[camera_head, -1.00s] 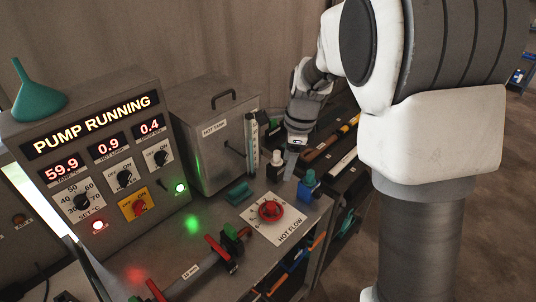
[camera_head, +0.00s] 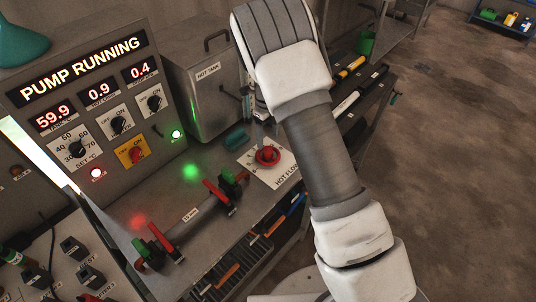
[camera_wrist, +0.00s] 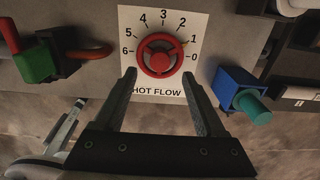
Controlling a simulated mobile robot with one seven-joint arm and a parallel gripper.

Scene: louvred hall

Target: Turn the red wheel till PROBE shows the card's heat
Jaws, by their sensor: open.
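The red wheel (camera_head: 267,155) sits on a white HOT FLOW plate (camera_head: 283,171) at the bench's right side. In the wrist view the wheel (camera_wrist: 159,55) is centred on the plate (camera_wrist: 133,24), with a 0 to 6 scale; a small yellow mark shows between 0 and 1. My gripper (camera_wrist: 160,76) is open and empty, its fingertips on either side of the wheel's near edge in the picture; I cannot tell its height above it. My arm hides the gripper in the head view. Neither the card nor a readout marked PROBE is seen.
The panel (camera_head: 75,72) reads PUMP RUNNING, 59.9, 0.9 and 0.4. A blue block with a teal cap (camera_wrist: 240,95) stands right of the wheel. A green-and-black fitting (camera_wrist: 40,62) is at left. A HOT TANK box (camera_head: 200,90) stands behind.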

